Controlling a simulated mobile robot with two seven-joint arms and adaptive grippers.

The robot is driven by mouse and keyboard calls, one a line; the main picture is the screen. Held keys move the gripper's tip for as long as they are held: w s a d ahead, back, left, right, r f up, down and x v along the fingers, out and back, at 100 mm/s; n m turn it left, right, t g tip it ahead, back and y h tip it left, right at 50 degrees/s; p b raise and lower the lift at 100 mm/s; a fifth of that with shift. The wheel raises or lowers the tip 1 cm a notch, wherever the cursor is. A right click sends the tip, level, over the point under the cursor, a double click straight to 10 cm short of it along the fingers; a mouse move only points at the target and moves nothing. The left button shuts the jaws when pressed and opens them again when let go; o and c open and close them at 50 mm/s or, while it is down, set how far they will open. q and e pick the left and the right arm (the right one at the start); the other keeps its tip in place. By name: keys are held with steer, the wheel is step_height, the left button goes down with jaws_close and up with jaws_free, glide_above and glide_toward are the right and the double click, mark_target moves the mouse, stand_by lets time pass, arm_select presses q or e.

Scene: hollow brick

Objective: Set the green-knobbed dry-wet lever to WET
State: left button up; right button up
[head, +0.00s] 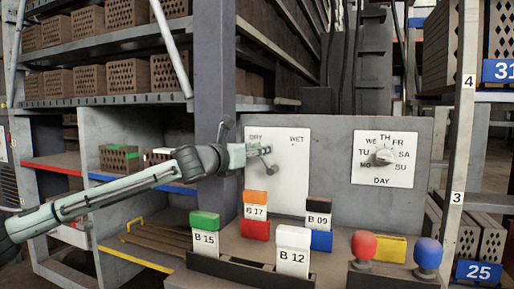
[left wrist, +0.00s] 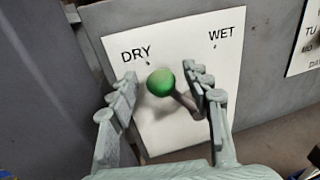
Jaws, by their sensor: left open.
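The green knob (left wrist: 161,82) of the dry-wet lever shows in the left wrist view, just below the word DRY. Its grey shaft (left wrist: 187,103) runs from the knob down to the right, so the lever leans to the DRY side. The white plate (head: 292,185) behind it carries DRY at its upper left and WET at its upper right. My left gripper (left wrist: 168,76) is open, with one finger on each side of the knob and visible gaps. In the head view my left gripper (head: 259,151) is in front of the plate and hides the knob. My right gripper is not in view.
A day dial (head: 385,156) is on a second plate to the right. Below stand coloured, labelled blocks, including B 15 (head: 205,238) and B 12 (head: 293,258). A red knob (head: 363,245) and a blue knob (head: 427,253) stand at the lower right. A grey post (head: 215,90) rises beside the panel.

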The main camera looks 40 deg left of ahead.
arm_select(q)
steer(key=shift+w, duration=0.4)
jaws_close()
